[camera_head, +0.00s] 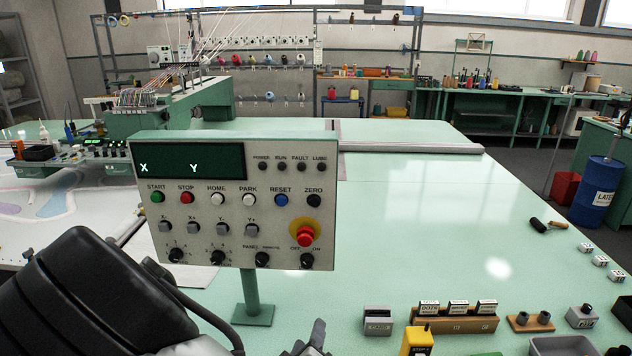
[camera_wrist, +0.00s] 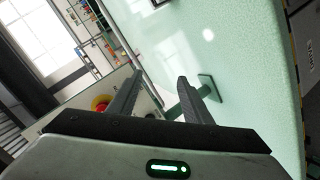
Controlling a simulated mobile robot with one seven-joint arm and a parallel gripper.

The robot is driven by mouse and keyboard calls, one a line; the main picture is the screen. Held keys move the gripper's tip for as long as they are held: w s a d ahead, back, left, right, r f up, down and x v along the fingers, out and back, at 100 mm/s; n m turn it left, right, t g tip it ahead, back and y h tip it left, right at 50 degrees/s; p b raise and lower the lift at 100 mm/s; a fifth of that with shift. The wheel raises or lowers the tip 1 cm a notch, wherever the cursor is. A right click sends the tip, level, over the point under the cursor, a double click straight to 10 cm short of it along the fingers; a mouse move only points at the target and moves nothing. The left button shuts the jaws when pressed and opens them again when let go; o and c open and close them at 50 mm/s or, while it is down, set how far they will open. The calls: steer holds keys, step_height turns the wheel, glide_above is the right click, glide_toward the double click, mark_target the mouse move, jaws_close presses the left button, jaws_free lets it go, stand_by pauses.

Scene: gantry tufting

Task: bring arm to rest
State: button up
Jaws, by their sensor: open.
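My gripper (camera_wrist: 160,76) is open in the wrist view, with its two dark fingers apart and nothing between them. In the head view only a small part of my gripper (camera_head: 310,342) shows at the bottom edge, in front of the control panel (camera_head: 236,255) and below it. My black arm link fills the lower left and hides part of the table there. In the wrist view the panel's red stop button (camera_wrist: 101,103) is left of the left finger, and the panel's green stand foot (camera_wrist: 210,88) is beyond the right finger.
The pale green table (camera_head: 420,230) is largely clear right of the panel. Along its front are a yellow block (camera_head: 416,342), a wooden rack (camera_head: 455,322) and small grey holders (camera_head: 582,317). A tufting gantry (camera_head: 170,112) stands behind left. A blue drum (camera_head: 596,190) stands on the floor at right.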

step_height(320, 180, up, 12)
steer(key=s+r+m+g+y, duration=0.1)
steer(key=s+m+g+y, duration=0.2)
steer(key=m+g+y, duration=0.3)
steer(key=s+d+r+m+g+h, duration=0.1)
steer(key=s+d+r+h, duration=0.1)
steer(key=s+d+r, duration=0.4)
steer(key=s+d+r+m+h+p, duration=0.1)
steer(key=s+d+r+m+h, duration=0.1)
steer(key=s+d+r, duration=0.4)
steer(key=d, duration=0.4)
steer(key=shift+s+g, duration=0.15)
steer(key=shift+g, duration=0.25)
